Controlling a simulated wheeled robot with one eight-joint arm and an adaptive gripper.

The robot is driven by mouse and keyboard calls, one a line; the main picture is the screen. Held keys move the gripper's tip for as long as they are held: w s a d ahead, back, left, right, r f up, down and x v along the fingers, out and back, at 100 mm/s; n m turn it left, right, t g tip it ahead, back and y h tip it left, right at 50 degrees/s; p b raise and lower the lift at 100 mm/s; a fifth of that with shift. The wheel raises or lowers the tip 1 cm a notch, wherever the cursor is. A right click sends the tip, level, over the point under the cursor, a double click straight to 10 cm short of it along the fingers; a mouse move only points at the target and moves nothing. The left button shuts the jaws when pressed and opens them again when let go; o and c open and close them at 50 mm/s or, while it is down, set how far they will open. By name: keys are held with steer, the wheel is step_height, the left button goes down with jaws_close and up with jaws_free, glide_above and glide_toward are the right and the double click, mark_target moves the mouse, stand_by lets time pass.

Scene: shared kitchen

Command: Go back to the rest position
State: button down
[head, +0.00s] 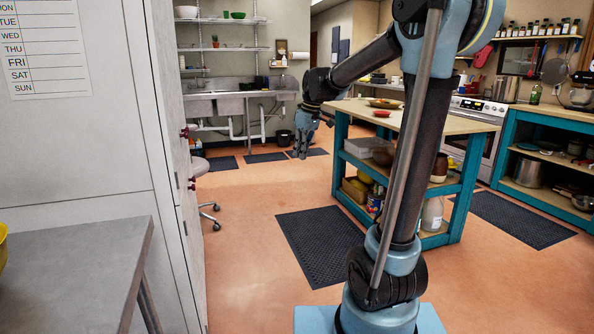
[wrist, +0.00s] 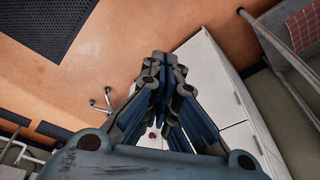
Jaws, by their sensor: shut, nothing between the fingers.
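My gripper (head: 301,142) hangs from my arm in the head view, pointing down over the open floor left of the teal island. It is shut and holds nothing. In the wrist view my gripper (wrist: 168,80) fills the middle, its fingers drawn together at the tips. The white cabinet (wrist: 215,75) shows behind and to the right of the fingers, apart from them as far as I can tell.
A tall grey cabinet (head: 75,150) and a grey table (head: 75,270) stand at the left. The teal island (head: 455,125) stands right of centre, behind my arm. Black mats (head: 320,245) lie on the orange floor. A wheeled stool (head: 200,168) is by the cabinet. A sink (head: 235,95) is at the back.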

steer(key=s+d+f+m+h, duration=0.1)
steer(key=s+d+f+m, duration=0.15)
steer(key=s+d, duration=0.4)
steer(key=s+d+f+m, duration=0.2)
steer(key=s+d+f, duration=0.15)
steer(key=s, duration=0.55)
steer(key=s+d+f+m, duration=0.2)
steer(key=s+d+f, duration=0.2)
steer(key=s+f, duration=0.2)
steer(key=s+d+f+m+t+h, duration=0.1)
steer(key=s+d+f+m, duration=0.2)
steer(key=s+f, duration=0.3)
steer(key=shift+s+d, duration=0.35)
steer(key=shift+s, duration=0.85)
steer(key=shift+m, duration=0.25)
